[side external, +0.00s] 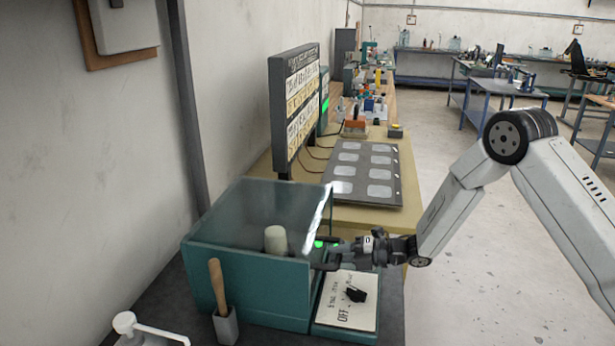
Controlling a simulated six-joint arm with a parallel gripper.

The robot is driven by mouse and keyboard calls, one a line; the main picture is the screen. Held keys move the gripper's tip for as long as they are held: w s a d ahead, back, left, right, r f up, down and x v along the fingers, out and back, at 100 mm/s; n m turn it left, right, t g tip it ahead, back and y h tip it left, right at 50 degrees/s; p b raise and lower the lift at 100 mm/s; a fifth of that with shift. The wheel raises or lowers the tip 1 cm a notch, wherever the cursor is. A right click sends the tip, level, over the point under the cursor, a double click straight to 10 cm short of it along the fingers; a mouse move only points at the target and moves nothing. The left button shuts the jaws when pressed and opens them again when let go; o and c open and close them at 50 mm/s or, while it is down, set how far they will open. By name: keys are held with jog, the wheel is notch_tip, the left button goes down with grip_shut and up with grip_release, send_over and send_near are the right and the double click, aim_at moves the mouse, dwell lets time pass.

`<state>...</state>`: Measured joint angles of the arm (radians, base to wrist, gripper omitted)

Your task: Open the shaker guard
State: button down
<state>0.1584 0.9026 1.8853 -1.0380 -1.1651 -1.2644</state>
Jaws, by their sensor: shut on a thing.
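The shaker is a teal open-topped box (250,291) at the lower left of the view, with a pale cylinder (276,240) standing inside. The clear shaker guard (262,203) slants over the box, and its right edge catches bright light. I cannot tell how far it is raised. My gripper (326,255) is at the right side of the box, near the guard's lower right corner. It is shut on what looks like the guard's dark handle (324,267). The fingertips partly hide the handle.
A control panel with a black OFF knob (355,294) lies just below my gripper. A wooden-handled tool (217,285) stands in a grey holder in front of the box. A dark display board (296,108) and a tray of pale pads (367,172) are behind. The wall is close on the left.

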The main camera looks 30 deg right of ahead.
jog(key=shift+s+r, duration=0.1)
jog(key=shift+r, duration=0.05)
dwell(0.4)
jog(key=shift+s+d+r+g+h, duration=0.1)
jog(key=shift+d+r+g+h, duration=0.05)
jog(key=shift+r, duration=0.45)
jog(key=shift+s+d+r+g+h, duration=0.1)
jog(key=shift+d+r+g+h, duration=0.05)
jog(key=shift+r, duration=0.4)
notch_tip(320, 180, up, 13)
jog(key=g+h, duration=0.3)
jog(key=w+a+r, duration=0.3)
jog(key=r, duration=0.4)
jog(key=w+a+r+g+h, duration=0.1)
jog(key=w+a+r, duration=0.3)
jog(key=r, duration=0.3)
jog(key=w+a+r, duration=0.4)
jog(key=r, duration=0.4)
jog(key=shift+w+a+g+h, duration=0.15)
jog(key=shift+a+g+h, duration=0.1)
jog(key=shift+g+h, duration=0.15)
dwell(0.3)
jog(key=shift+w+a+r, duration=0.1)
dwell(0.3)
